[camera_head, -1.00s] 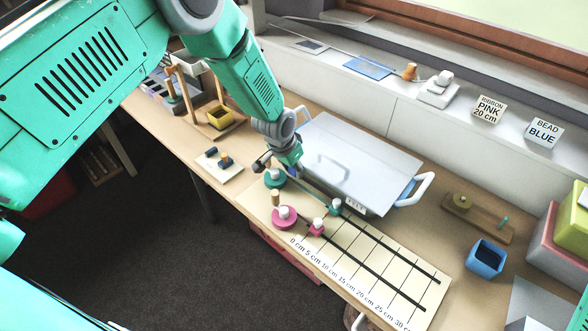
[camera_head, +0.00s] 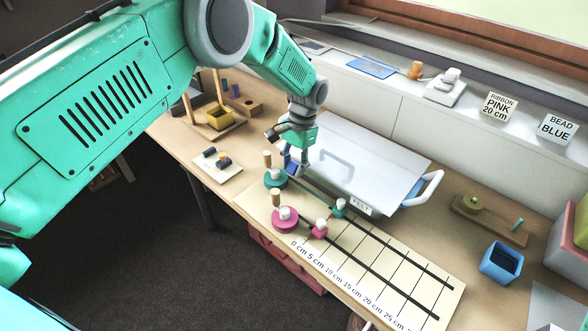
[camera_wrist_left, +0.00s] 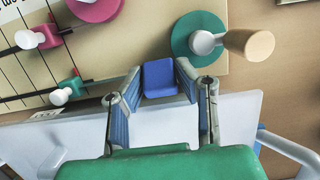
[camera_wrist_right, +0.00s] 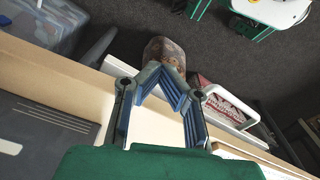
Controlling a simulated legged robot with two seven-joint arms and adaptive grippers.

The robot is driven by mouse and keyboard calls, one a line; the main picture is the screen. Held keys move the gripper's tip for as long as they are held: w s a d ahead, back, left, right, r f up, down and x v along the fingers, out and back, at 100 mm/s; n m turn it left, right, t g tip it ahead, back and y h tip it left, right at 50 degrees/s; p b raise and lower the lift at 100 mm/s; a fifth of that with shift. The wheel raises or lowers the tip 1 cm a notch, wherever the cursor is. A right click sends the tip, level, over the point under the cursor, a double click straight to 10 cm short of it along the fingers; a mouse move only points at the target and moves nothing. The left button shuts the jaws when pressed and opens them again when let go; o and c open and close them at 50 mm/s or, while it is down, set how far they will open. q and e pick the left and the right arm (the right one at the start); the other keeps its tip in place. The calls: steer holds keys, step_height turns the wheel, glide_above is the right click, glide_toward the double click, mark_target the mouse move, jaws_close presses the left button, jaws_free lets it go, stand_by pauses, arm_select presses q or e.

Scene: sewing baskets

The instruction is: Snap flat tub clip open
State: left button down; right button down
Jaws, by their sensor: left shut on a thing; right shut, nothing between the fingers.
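The flat tub is a wide, shallow tub with a pale grey lid (camera_head: 375,160), white side handles and a FELT label on its front. Its lid also shows in the left wrist view (camera_wrist_left: 175,118). A blue clip (camera_wrist_left: 159,78) is at the tub's near edge. My left gripper (camera_head: 303,170) is at the tub's near left corner, with its fingers on either side of the clip and shut on it. Whether the clip is still latched is hidden. My right gripper (camera_wrist_right: 160,78) is shut and empty in the right wrist view, away from the tub.
A measuring board (camera_head: 378,272) lies in front of the tub with a teal spool (camera_head: 274,179) and a pink spool (camera_head: 284,222) at its left end. A wooden peg (camera_head: 267,160) stands close to my left gripper. A blue cup (camera_head: 501,263) stands right.

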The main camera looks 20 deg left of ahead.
stand_by(0.3)
arm_select(q)
steer(key=c, duration=1.2)
jaws_free()
steer(key=v, duration=1.2)
steer(key=shift+w+d+f, duration=0.1)
steer(key=shift+d, duration=0.05)
